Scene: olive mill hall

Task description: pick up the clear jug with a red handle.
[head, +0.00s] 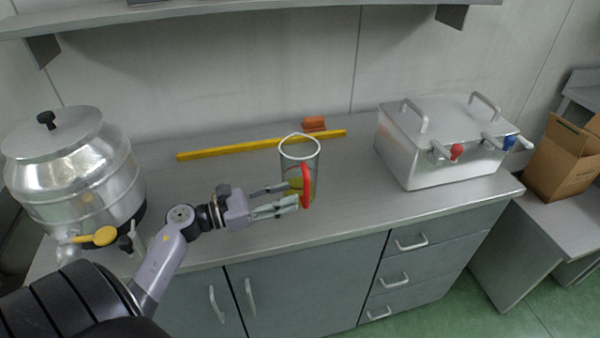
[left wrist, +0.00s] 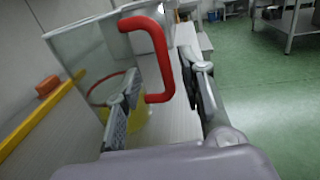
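The clear jug (head: 299,152) with a red handle (head: 306,186) stands upright on the counter, handle toward the front. My left gripper (head: 291,195) reaches in from the left at the handle, low over the counter. In the left wrist view the red handle (left wrist: 160,58) lies between the two spread fingers, with a gap to the right finger. The left finger overlaps the clear wall of the jug (left wrist: 88,55); I cannot tell whether it touches. Something yellow shows low in the jug. My right gripper is out of view.
A yellow bar (head: 230,149) and a reddish-brown block (head: 314,123) lie behind the jug on the grey counter (head: 345,205). A steel drum with a tap (head: 75,165) stands left, a lidded steel box (head: 445,140) right. A cardboard box (head: 562,160) is at far right.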

